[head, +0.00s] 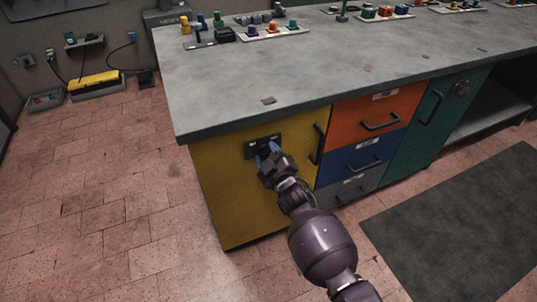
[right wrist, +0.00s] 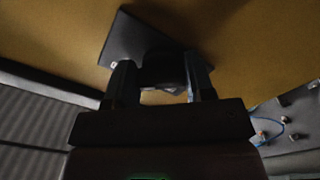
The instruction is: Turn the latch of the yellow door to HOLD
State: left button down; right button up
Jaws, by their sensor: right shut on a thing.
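The yellow door (head: 235,205) is the left front of the grey-topped bench and appears closed. The latch has a dark plate (head: 252,147) high on the door, which also shows in the right wrist view (right wrist: 130,42). My right gripper (head: 267,155) is at the latch; in the right wrist view its two fingers (right wrist: 160,88) are on either side of the dark latch knob (right wrist: 163,72) and shut on it. The gripper hides much of the latch, and I cannot read its marks or setting. My left gripper is not in view.
A black handle (head: 318,145) stands upright at the door's right side. Orange (head: 385,112) and blue (head: 360,152) drawers and a green door (head: 435,120) are to the right. The bench top (head: 300,80) overhangs the door. A dark mat (head: 460,225) lies on the floor.

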dwell(0.4)
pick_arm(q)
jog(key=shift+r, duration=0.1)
pick_arm(e)
jog(key=o, duration=0.9)
jog(key=shift+s+d+r, duration=0.1)
jog(key=shift+s+d, duration=0.15)
jog(key=shift+s, duration=0.25)
pick_arm(q)
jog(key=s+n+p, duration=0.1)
jog(key=p, duration=0.2)
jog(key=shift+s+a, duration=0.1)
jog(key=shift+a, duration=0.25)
pick_arm(e)
jog(key=v, duration=0.9)
jog(key=shift+s+d, duration=0.1)
jog(key=shift+s, duration=0.25)
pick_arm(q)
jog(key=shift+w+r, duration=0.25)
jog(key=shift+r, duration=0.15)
